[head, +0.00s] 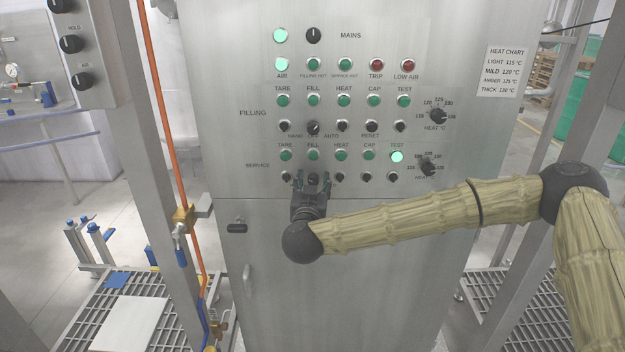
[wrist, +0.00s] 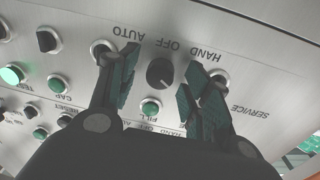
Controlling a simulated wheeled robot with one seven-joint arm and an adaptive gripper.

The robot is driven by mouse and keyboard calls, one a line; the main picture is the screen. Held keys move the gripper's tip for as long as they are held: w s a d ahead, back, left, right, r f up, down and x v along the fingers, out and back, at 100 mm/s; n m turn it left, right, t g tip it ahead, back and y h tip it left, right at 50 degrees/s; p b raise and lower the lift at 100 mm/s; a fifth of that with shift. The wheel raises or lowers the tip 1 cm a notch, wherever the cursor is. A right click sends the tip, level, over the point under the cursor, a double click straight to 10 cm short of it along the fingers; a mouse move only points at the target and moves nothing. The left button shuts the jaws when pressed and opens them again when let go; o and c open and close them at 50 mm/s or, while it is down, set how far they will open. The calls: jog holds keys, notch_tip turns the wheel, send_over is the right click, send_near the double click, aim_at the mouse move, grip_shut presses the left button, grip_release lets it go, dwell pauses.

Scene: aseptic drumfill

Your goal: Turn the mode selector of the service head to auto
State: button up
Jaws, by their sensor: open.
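The service head's mode selector (wrist: 160,73) is a round black knob. In the wrist view it sits between my gripper's fingers, with HAND, OFF and AUTO lettered upside down beside it. A small pale mark shows on its lower right side; which position it is in I cannot tell for sure. My gripper (head: 313,186) is open at the service row of the panel, one finger on each side of the knob. A gap shows between each finger and the knob. In the head view my gripper largely hides the selector.
The steel control panel (head: 225,110) carries close rows of lamps and knobs. A green FILL lamp (wrist: 150,107) and other small knobs lie near my fingers. The filling selector (head: 313,127) is above. An orange pipe (head: 167,110) runs along the left; the cabinet front below is mostly clear.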

jog(key=shift+w, duration=0.35)
jog(key=shift+c, duration=0.2)
jog(key=c, duration=1)
